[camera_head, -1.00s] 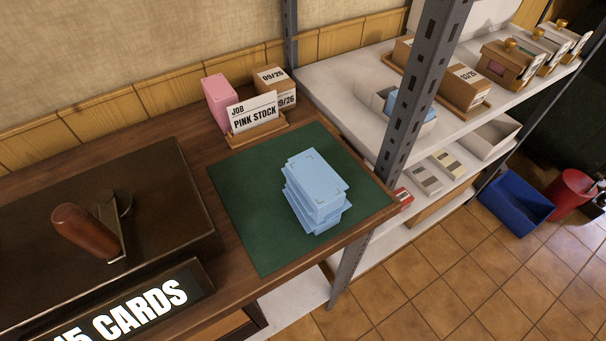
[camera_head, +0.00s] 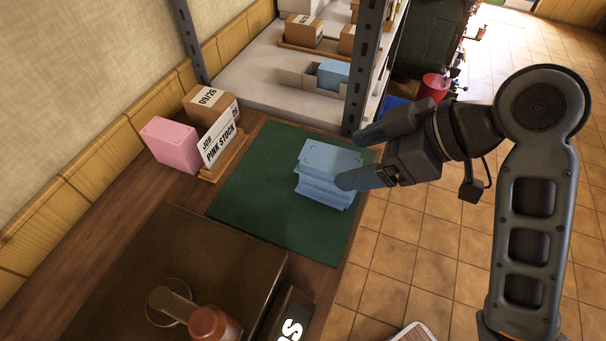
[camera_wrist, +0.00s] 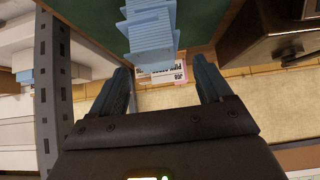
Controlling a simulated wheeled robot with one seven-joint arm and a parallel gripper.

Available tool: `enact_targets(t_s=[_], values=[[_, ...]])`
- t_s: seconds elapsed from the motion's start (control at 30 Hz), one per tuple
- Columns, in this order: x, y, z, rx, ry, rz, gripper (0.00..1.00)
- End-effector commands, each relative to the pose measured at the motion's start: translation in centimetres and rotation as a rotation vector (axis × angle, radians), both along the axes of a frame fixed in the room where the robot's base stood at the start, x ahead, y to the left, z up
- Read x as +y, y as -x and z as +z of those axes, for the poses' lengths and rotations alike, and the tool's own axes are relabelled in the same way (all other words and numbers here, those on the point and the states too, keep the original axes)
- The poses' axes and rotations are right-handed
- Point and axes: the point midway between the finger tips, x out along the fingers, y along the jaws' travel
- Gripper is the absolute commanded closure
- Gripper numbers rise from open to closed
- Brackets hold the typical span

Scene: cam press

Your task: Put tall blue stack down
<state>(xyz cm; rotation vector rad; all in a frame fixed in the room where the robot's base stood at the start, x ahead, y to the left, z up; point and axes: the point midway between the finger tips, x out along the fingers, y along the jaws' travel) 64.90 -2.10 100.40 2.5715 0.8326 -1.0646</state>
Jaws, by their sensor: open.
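The tall blue stack (camera_head: 326,172) is a pile of light blue cards with uneven edges. It stands on the green mat (camera_head: 250,205) near the mat's right side. My gripper (camera_head: 352,160) is open at the right of the stack, and its lower finger partly covers the stack's right edge. In the wrist view the stack (camera_wrist: 150,32) shows at the top, beyond the fingertips of my gripper (camera_wrist: 160,78) and not between them. I cannot tell whether a finger touches the stack.
A pink block (camera_head: 170,144), a carton (camera_head: 208,102) and the PINK STOCK sign (camera_head: 220,138) stand behind the mat. A shelf post (camera_head: 362,65) rises close behind my gripper. The dark press (camera_head: 190,270) with a wooden-handled lever is in front.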

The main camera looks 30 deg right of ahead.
Motion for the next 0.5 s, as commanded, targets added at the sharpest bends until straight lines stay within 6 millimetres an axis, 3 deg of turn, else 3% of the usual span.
enact_targets(t_s=[0.5], values=[[2.0,-3.2,-3.3,0.004,0.0,0.005,0.21]])
